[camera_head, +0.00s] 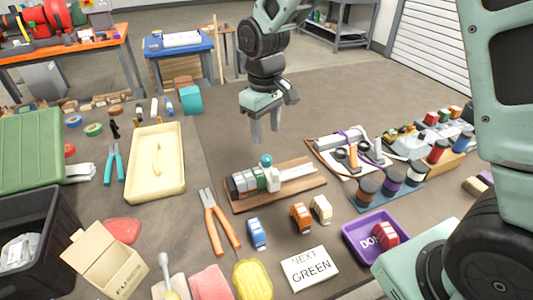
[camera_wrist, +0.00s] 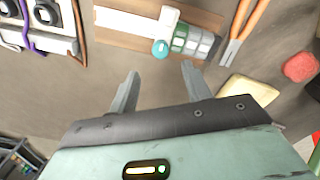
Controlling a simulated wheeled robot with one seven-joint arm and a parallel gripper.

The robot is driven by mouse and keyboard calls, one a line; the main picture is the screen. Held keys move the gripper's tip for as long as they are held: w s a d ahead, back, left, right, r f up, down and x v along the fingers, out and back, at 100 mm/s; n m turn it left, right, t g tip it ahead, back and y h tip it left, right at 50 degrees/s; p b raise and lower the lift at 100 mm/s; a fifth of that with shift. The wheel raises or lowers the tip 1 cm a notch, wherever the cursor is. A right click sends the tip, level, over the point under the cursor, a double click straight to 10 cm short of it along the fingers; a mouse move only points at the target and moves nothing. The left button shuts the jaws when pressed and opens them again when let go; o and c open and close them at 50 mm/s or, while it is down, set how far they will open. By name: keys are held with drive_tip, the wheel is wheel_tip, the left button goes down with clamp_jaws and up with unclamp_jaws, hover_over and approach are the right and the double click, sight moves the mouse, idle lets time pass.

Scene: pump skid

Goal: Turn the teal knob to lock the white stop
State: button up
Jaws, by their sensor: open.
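The teal knob (camera_head: 266,160) stands on a small assembly on a wooden board (camera_head: 300,190) in the middle of the bench. In the wrist view the teal knob (camera_wrist: 160,48) is near the top centre, just beyond the fingertips. A white block (camera_wrist: 159,20), which looks like the white stop, sits beside the knob on a pale rail. My gripper (camera_head: 266,132) is open and empty, above and behind the knob, pointing down. Its two fingers (camera_wrist: 160,71) are apart and touch nothing.
Orange-handled pliers (camera_head: 218,222) lie left of the board. Blue, orange and cream toy vehicles (camera_head: 301,216) stand in front of it. A board with cables (camera_head: 350,154) and a rack of spools (camera_head: 391,183) stand right. The bench behind the board is clear.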

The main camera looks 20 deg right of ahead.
sight(267, 158)
wheel_tip(267, 158, down, 9)
drive_tip(key=shift+r, duration=0.2)
drive_tip(key=c, duration=1)
